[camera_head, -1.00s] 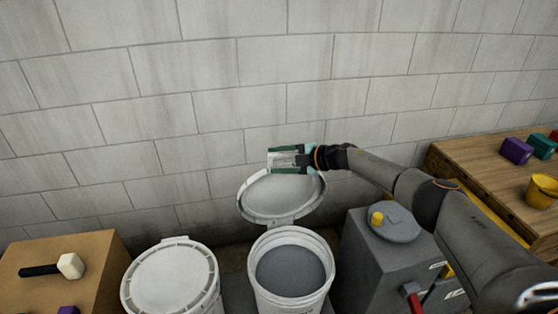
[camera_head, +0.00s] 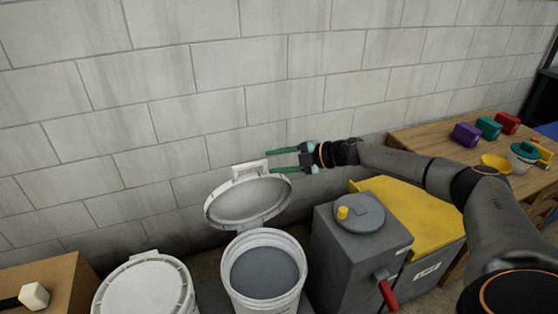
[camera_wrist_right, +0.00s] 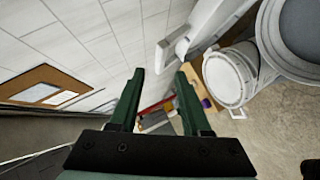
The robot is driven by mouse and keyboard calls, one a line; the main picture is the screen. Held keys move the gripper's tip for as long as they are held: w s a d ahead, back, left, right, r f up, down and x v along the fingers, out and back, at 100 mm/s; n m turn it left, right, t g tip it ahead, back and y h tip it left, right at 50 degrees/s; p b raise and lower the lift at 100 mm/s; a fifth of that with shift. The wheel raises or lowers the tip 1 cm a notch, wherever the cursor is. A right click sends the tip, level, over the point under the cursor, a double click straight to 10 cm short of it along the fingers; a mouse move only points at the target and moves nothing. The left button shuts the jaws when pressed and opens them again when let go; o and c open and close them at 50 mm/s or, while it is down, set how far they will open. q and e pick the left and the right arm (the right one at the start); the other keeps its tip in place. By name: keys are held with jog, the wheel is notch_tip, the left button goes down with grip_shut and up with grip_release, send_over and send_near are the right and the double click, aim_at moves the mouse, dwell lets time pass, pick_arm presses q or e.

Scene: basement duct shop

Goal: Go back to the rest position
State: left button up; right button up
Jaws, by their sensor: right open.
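My right gripper (camera_head: 268,160) is open and empty in front of the block wall. Its green fingers point left, beside the upper tab of a raised white lid (camera_head: 248,204). In the right wrist view the open fingers (camera_wrist_right: 159,76) have nothing between them, and a white part, likely the lid, lies to their right. The lid stands tilted open at the back of a white bucket (camera_head: 264,304) with grey contents (camera_head: 264,272). My left gripper is not in view.
A lidded white bucket (camera_head: 145,290) stands left of the open one. A grey cabinet (camera_head: 350,262) with a round, yellow-knobbed top stands right, under my arm. A wooden bench (camera_head: 425,140) with coloured blocks and a yellow bowl (camera_head: 495,163) is farther right. A mallet (camera_head: 33,296) lies at lower left.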

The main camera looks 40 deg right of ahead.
jog(key=shift+s+d+r, duration=0.1)
jog(key=shift+s+r, duration=0.05)
jog(key=shift+s, duration=0.05)
dwell(0.5)
jog(key=s+a+f+m, duration=0.25)
jog(key=a+f, duration=0.25)
jog(key=a, duration=0.3)
jog(key=s+a+f+m+t, duration=0.1)
jog(key=s+a+f+m, duration=0.1)
jog(key=s+a+f, duration=0.45)
jog(key=s+a+f+m, duration=0.1)
jog(key=a+f+m, duration=0.25)
jog(key=a, duration=0.65)
jog(key=s+d+f+m+g+h, duration=0.1)
jog(key=s+f+m+h, duration=0.2)
jog(key=s, duration=0.7)
jog(key=s+d+f+m+g+h, duration=0.1)
jog(key=s+f+m+h, duration=0.1)
jog(key=s+f+m, duration=0.5)
jog(key=s+f, duration=0.1)
jog(key=s, duration=0.3)
jog(key=shift+s+f+g+h, duration=0.15)
jog(key=shift+s+g+h, duration=0.1)
jog(key=shift+g+h, duration=0.15)
jog(key=shift+a, duration=0.1)
